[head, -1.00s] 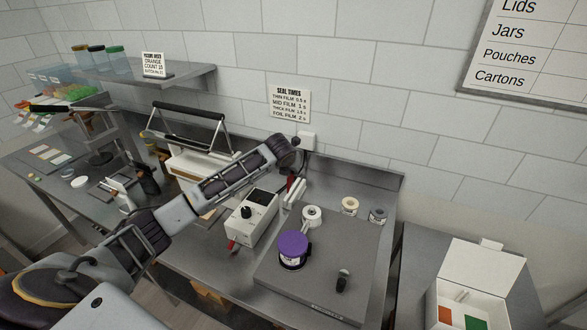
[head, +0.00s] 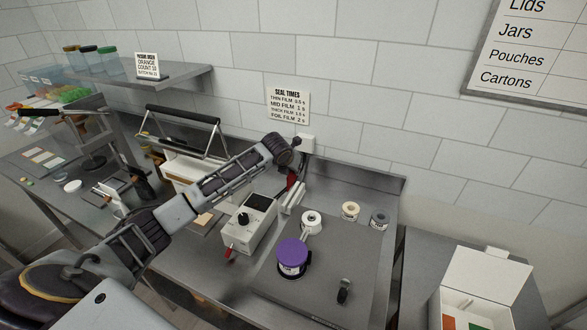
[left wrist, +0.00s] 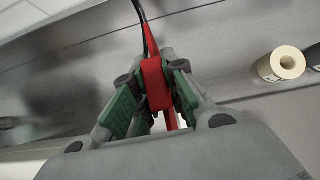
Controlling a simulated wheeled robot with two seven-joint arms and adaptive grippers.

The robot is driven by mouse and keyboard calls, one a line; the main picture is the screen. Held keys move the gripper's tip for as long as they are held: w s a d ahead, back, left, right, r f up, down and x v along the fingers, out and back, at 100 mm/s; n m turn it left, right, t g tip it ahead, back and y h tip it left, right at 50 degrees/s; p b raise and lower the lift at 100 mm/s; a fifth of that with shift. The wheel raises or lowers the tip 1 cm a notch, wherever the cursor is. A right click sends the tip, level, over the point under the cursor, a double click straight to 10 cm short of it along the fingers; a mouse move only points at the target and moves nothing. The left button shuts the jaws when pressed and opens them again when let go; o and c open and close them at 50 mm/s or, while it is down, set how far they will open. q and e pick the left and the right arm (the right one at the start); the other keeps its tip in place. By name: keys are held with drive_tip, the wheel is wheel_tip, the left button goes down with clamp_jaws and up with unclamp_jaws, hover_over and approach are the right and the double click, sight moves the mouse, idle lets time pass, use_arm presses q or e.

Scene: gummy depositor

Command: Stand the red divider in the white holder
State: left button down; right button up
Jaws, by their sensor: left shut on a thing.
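My left gripper (head: 291,170) is at the back of the grey bench, above and close behind a small white slotted piece that looks like the white holder (head: 293,196). In the left wrist view, the green-padded fingers of the gripper (left wrist: 153,96) are closed on a red piece (left wrist: 156,82), apparently the red divider. A narrow red part extends below the fingers. The red piece also shows in the head view (head: 291,181), partly hidden by the gripper. I cannot tell whether it touches the holder. My right gripper is not in view.
A dark cable shows behind the red piece. An open white box (head: 490,280) stands at the right.

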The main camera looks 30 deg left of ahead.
sight(294, 180)
use_arm(q)
drive_tip(key=shift+w+a+f+m, duration=0.1)
drive_tip(key=shift+w+m, duration=0.05)
drive_tip(key=shift+m, duration=0.15)
idle(0.5)
drive_tip(key=shift+f+b, duration=0.3)
drive_tip(key=shift+f, duration=2.75)
drive_tip(key=shift+f+b, duration=0.5)
drive_tip(key=shift+f, duration=1.3)
drive_tip(key=c, duration=1.4)
unclamp_jaws()
drive_tip(key=shift+o, duration=0.2)
drive_tip(key=shift+r, duration=0.15)
